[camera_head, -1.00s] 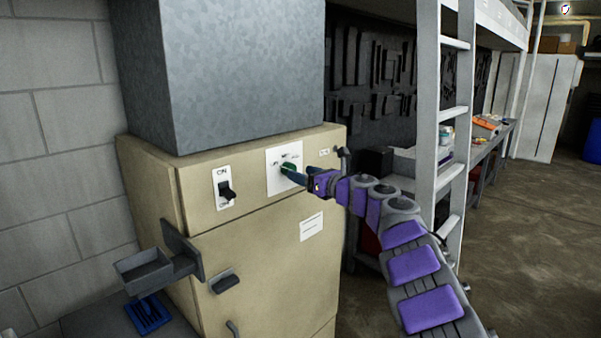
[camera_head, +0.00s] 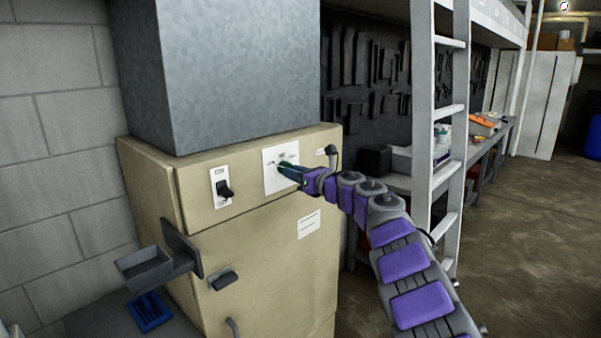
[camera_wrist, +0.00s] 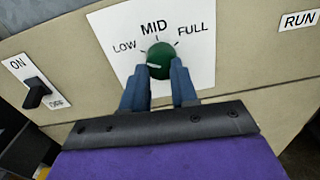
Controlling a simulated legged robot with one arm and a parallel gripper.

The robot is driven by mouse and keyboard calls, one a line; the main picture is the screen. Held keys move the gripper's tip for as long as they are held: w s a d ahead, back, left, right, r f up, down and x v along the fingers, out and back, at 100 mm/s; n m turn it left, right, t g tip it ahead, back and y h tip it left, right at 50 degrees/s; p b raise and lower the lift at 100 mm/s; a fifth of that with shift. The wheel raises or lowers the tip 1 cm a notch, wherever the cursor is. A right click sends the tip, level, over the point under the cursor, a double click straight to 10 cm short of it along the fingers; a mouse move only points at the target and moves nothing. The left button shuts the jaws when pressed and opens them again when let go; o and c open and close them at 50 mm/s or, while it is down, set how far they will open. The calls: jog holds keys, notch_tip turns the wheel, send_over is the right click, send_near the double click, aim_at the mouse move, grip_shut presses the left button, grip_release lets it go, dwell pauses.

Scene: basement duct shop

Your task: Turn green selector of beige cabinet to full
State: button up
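The beige cabinet (camera_head: 265,240) stands at the left under a grey metal duct. Its green selector (camera_wrist: 160,55) is a round knob on a white plate (camera_wrist: 108,25) marked LOW, MID and FULL. A pale line on the knob lies on its lower left part. My gripper (camera_wrist: 160,70) points at the knob, with one finger at each side of its lower part. I cannot tell whether the fingers press on it. In the head view my gripper (camera_head: 287,170) mostly hides the knob.
A black ON/OFF switch (camera_wrist: 36,92) is left of the selector. A RUN label (camera_wrist: 299,20) is at the right. A grey bracket tray (camera_head: 145,268) juts out at the lower left. A ladder (camera_head: 449,110) stands right of my arm.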

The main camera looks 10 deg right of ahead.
jog(key=shift+a+r, duration=0.35)
jog(key=shift+a, duration=0.05)
grip_shut()
